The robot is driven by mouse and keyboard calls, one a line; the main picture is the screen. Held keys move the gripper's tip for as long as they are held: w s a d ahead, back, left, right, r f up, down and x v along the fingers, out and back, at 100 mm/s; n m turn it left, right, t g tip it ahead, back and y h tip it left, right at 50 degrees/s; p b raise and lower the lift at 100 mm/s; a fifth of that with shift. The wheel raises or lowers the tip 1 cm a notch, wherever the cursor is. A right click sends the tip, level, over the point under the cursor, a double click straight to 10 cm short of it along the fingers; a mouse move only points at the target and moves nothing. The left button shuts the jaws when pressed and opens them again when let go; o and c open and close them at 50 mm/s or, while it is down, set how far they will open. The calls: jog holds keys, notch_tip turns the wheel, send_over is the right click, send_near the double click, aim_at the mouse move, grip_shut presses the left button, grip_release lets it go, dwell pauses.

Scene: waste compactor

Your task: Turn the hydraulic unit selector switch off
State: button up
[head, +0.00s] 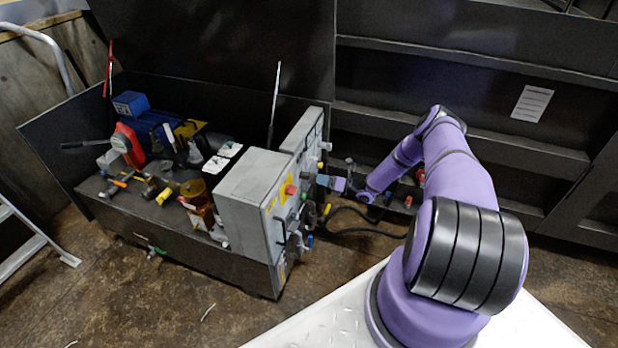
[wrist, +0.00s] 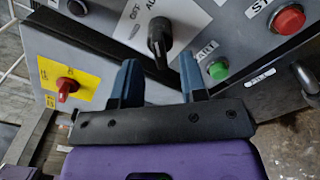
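The selector switch (wrist: 159,36) is a black knob on a grey panel in the wrist view, with "OFF" and a partly cut-off "AU…" label beside its upper end. I cannot tell which label it points at. My gripper (wrist: 158,57) is open and empty, its two blue fingers spread to the left and right of the knob's lower end. Contact with the knob is not visible. In the head view my gripper (head: 329,183) is at the front of the grey control boxes (head: 246,193); the selector is too small to make out there.
In the wrist view a green button (wrist: 218,70) and a red button (wrist: 287,19) lie right of the selector. A red rotary switch (wrist: 67,86) on a yellow plate is at left.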

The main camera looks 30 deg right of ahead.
aim_at(310, 175)
jog(key=shift+x, duration=2.85)
jog(key=c, duration=0.6)
